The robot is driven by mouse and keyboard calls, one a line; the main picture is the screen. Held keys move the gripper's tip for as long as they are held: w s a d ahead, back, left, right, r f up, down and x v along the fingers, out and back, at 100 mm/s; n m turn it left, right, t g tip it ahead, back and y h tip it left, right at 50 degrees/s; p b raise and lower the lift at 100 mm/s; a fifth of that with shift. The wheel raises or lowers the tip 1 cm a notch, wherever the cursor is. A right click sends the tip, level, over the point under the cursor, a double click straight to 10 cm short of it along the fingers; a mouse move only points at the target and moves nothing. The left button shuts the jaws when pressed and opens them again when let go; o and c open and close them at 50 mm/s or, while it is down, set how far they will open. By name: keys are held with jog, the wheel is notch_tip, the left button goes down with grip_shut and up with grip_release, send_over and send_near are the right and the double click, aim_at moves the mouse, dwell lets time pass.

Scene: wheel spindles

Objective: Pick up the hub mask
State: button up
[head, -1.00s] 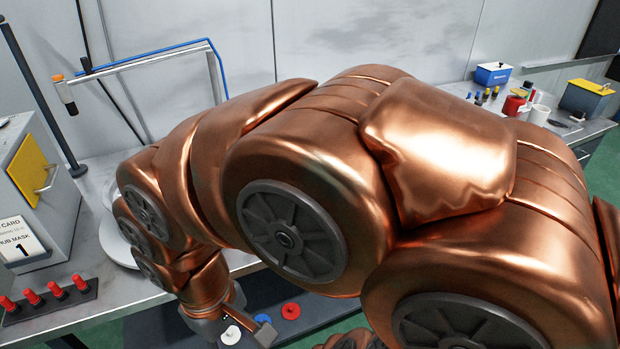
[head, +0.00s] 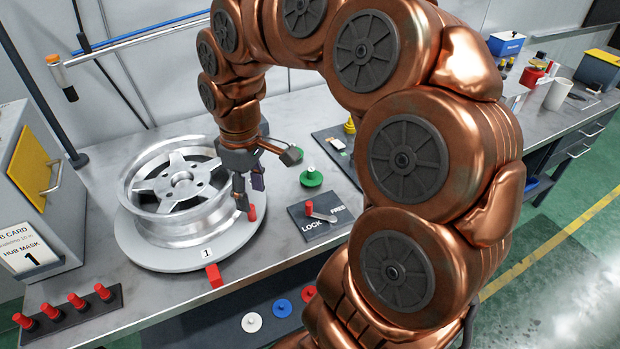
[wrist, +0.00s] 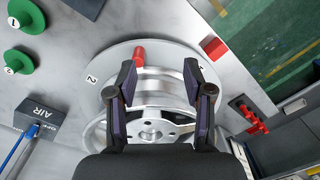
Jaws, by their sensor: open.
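Two green discs with upright handles, numbered 1 (wrist: 26,22) and 2 (wrist: 20,62), lie on the bench in the wrist view; one green disc (head: 311,178) also shows in the head view. They look like hub masks, but I cannot confirm it. My gripper (head: 249,190) is open and empty, pointing down over the right side of the silver wheel (head: 150,205). In the wrist view its fingers (wrist: 159,75) are spread above the wheel's rim, with a red peg (wrist: 139,56) near the left fingertip.
The wheel lies on a round turntable (head: 180,262) with a red block (head: 214,275) at its front edge. A lock plate (head: 312,226) lies right of it. White, blue and red discs (head: 282,308) sit below the bench. A card (head: 30,252) reads "HUB MASK 1". Red pegs (head: 78,302) stand front left.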

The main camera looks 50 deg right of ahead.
jog(key=w+d+f, duration=0.2)
jog(key=w+d, duration=0.4)
jog(key=d, duration=0.5)
send_over(311, 169)
jog(key=f, duration=0.3)
jog(key=shift+w+a+f+n, duration=0.2)
jog(key=shift+w+f+n, duration=0.05)
jog(key=shift+w+n, duration=0.05)
jog(key=shift+d+f, duration=0.25)
jog(key=shift+f, duration=1.2)
jog(key=shift+s+f+p, duration=0.25)
jog(key=shift+f+p, duration=0.15)
jog(key=shift+f, duration=0.15)
notch_tip(311, 169, down, 3)
jog(key=shift+s+f+p, duration=0.1)
jog(key=shift+s+p, duration=0.05)
jog(key=shift+p, duration=0.45)
jog(key=shift+f, duration=0.35)
